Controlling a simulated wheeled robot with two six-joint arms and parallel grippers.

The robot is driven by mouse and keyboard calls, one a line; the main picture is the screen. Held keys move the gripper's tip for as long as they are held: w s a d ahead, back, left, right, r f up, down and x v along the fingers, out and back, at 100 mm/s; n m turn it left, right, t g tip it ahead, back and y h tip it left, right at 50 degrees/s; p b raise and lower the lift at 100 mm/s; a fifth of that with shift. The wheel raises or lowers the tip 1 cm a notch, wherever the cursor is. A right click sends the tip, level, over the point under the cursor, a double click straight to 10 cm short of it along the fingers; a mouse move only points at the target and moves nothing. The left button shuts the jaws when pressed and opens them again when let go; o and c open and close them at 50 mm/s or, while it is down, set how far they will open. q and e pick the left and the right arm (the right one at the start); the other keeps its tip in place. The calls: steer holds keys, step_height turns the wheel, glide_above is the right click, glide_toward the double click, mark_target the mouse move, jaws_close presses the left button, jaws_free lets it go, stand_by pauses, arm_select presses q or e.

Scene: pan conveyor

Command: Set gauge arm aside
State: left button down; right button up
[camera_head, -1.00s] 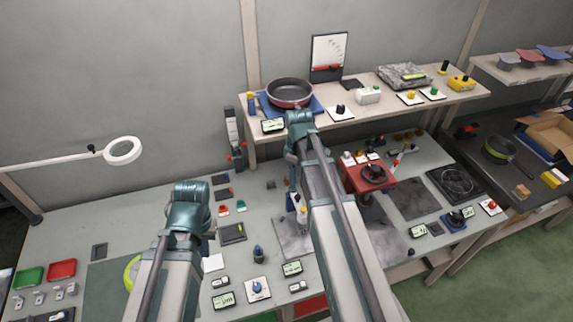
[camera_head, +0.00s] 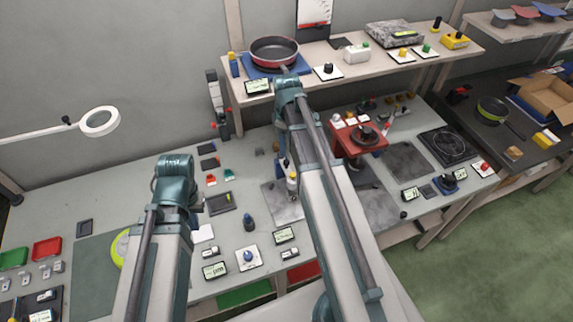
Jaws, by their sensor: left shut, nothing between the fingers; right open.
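I cannot pick out the gauge arm with certainty. A thin upright white and red piece (camera_head: 389,122) stands beside the red stand (camera_head: 345,138), which has a black round part (camera_head: 366,134) on top. A tall grey and black upright device with red parts (camera_head: 216,100) stands at the back of the bench, left of the shelf. My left arm reaches over the left middle of the bench and my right arm over its centre. The fingers of both grippers are hidden behind my own arm links, so their contact with anything on the bench does not show.
A pan (camera_head: 274,51) sits on a blue mat on the raised shelf (camera_head: 310,82). A ring-shaped lamp (camera_head: 99,122) hangs at left. Red (camera_head: 47,248) and green (camera_head: 12,258) trays lie at the far left. Small displays and knobs crowd the front. The grey bench (camera_head: 130,205) has bare room at left.

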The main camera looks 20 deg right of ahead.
mark_target(287, 162)
step_height(287, 162, down, 8)
steer(key=b, duration=0.7)
steer(key=shift+f, duration=0.25)
steer(key=shift+r, duration=0.1)
jaws_close()
stand_by(0.8)
